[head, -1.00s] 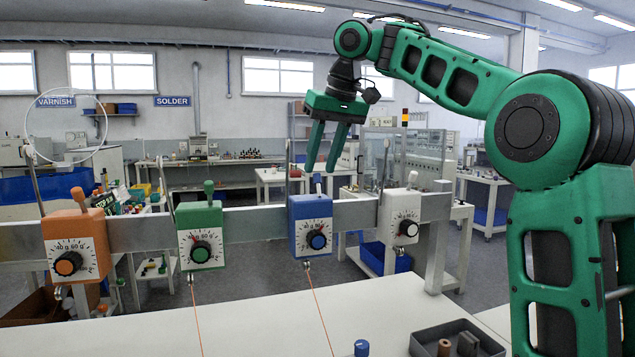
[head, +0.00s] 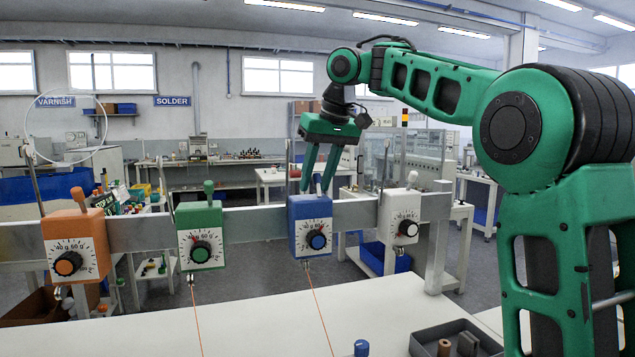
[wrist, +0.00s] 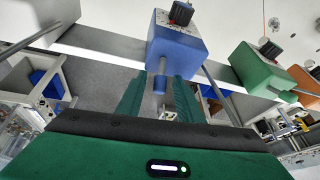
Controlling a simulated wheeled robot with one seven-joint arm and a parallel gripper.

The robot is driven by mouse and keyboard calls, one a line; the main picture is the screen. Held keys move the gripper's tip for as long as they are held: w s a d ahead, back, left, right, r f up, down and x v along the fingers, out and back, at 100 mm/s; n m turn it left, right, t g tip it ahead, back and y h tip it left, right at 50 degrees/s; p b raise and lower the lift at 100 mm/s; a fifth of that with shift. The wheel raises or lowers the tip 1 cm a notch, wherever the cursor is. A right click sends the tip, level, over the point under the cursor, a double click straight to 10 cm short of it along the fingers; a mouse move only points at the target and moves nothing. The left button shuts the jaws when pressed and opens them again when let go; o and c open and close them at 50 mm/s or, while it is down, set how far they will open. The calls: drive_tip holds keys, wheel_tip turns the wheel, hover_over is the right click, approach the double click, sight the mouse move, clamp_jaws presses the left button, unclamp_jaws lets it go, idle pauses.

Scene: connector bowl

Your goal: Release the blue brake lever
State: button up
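The blue brake box (head: 310,226) hangs on the metal rail, with a black knob and a dial on its front. Its short blue lever (wrist: 160,86) sticks out of the top of the box in the wrist view. My gripper (head: 317,186) points down over the box, its green fingertips near the box top. In the wrist view my gripper (wrist: 164,82) has one finger on each side of the lever, with gaps showing. The fingers are apart and do not look closed on it. In the head view the fingers partly hide the lever.
The green box (head: 201,236) and orange box (head: 75,246) are on the rail to the left. The white box (head: 405,218) is close on the right. A grey tray (head: 455,340) and blue cap (head: 361,348) are on the white table (head: 250,318).

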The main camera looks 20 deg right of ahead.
clamp_jaws()
drive_tip(key=shift+d, duration=0.25)
drive_tip(key=shift+a, duration=0.15)
